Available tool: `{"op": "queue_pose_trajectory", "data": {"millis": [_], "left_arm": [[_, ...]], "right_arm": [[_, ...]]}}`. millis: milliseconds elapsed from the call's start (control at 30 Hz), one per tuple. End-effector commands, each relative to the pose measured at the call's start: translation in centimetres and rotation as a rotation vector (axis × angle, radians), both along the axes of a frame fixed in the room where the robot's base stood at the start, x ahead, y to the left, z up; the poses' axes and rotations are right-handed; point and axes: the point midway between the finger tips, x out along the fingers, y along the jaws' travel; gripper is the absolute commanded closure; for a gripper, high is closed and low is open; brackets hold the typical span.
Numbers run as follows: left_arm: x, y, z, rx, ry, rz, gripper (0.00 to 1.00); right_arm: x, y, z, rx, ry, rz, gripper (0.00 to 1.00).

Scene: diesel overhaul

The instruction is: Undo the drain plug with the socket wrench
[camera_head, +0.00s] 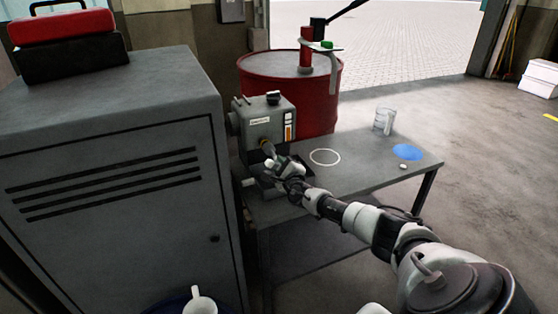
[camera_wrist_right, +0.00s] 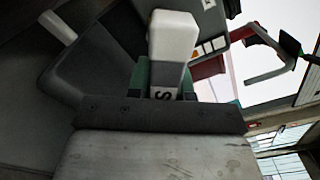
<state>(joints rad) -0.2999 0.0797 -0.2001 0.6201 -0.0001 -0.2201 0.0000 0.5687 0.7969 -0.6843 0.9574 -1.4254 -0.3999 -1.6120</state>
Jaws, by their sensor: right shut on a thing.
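The grey machine (camera_head: 262,122) with a label and an orange sight strip stands at the left end of the metal bench. My right gripper (camera_head: 272,164) is close against its lower front and shut on what appears to be the socket wrench, mostly hidden in the head view. In the right wrist view a pale, squared piece (camera_wrist_right: 172,40) with dark lettering rises between the green-edged jaws (camera_wrist_right: 165,82). The drain plug cannot be made out, nor whether the tool sits on it.
On the bench (camera_head: 345,178) are a white ring (camera_head: 325,150), a clear beaker (camera_head: 384,120), a blue disc (camera_head: 407,152) and a small pale piece (camera_head: 403,166). A red drum (camera_head: 325,85) with a pump stands behind. A grey cabinet (camera_head: 120,190) stands close on the left.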

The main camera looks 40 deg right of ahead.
Motion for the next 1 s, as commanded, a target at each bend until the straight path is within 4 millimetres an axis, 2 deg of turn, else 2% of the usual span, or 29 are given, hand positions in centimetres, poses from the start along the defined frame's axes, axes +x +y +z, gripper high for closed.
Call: {"op": "queue_pose_trajectory", "data": {"millis": [167,500,700,1000], "left_arm": [[0.0,0.0,-1.9,0.000,0.000,0.000,0.57],[0.0,0.0,-5.2,0.000,0.000,0.000,0.57],[0.0,0.0,-6.5,0.000,0.000,0.000,0.57],[0.0,0.0,-7.1,0.000,0.000,0.000,0.57]], "right_arm": [[0.0,0.0,-0.5,0.176,-0.060,-0.001,1.00],[0.1,0.0,-0.3,0.779,-0.251,0.000,1.00],[0.1,0.0,-0.1,1.162,-0.372,0.001,1.00],[0.1,0.1,0.2,1.729,-0.551,0.002,1.00]]}}
